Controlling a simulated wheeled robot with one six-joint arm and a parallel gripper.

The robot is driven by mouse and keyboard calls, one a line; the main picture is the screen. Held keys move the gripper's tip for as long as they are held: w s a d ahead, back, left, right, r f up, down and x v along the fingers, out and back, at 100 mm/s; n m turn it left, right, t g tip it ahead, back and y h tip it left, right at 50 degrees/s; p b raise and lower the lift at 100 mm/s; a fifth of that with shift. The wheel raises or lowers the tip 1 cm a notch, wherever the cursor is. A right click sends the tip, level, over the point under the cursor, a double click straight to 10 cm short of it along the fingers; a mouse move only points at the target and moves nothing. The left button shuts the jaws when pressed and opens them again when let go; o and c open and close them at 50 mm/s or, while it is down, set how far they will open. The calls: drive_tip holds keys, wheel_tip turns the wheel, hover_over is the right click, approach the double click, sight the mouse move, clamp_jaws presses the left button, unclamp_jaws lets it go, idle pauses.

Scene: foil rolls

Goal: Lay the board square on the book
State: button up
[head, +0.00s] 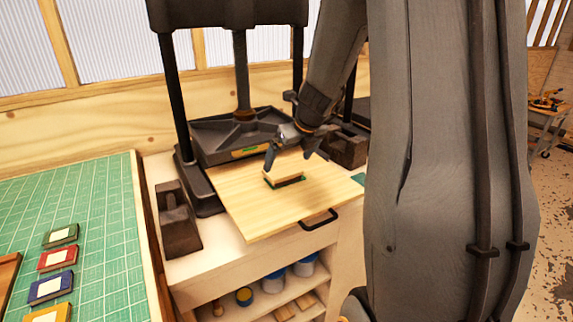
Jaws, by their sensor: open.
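A small pale wooden board (282,174) lies on top of a dark green book (289,183), of which only thin edges show. Both are on the light wooden sliding plate (250,213) in front of the press. The board looks roughly lined up with the book, but I cannot tell whether it is exactly square. My gripper (290,162) is open just above the board, with one finger toward its left end and one toward its right. Whether a finger touches the board is too small to tell.
The black press (240,130) stands behind the plate. A dark block (177,222) is at its left, another (345,146) at its right. The plate has a black handle (319,221) in front. Several small books lie on the green cutting mat (95,220) at left.

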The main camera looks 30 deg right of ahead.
drive_tip(key=v, duration=0.7)
drive_tip(key=s+a+f+n+g, duration=0.1)
drive_tip(key=s+a+f+n, duration=0.2)
drive_tip(key=n, duration=0.8)
drive_tip(key=s+a+f+n+g, duration=0.1)
drive_tip(key=s+a+f+n, duration=0.2)
drive_tip(key=s+a+n, duration=0.5)
drive_tip(key=s+a+f+n+g, duration=0.2)
drive_tip(key=s+a+f+n, duration=0.2)
drive_tip(key=n, duration=1.2)
drive_tip(key=s+a, duration=0.2)
drive_tip(key=shift+a, duration=0.3)
drive_tip(key=shift+f, duration=0.1)
drive_tip(key=shift+g, duration=0.3)
wheel_tip(320, 180, down, 4)
drive_tip(key=b, duration=0.3)
drive_tip(key=shift+b, duration=0.4)
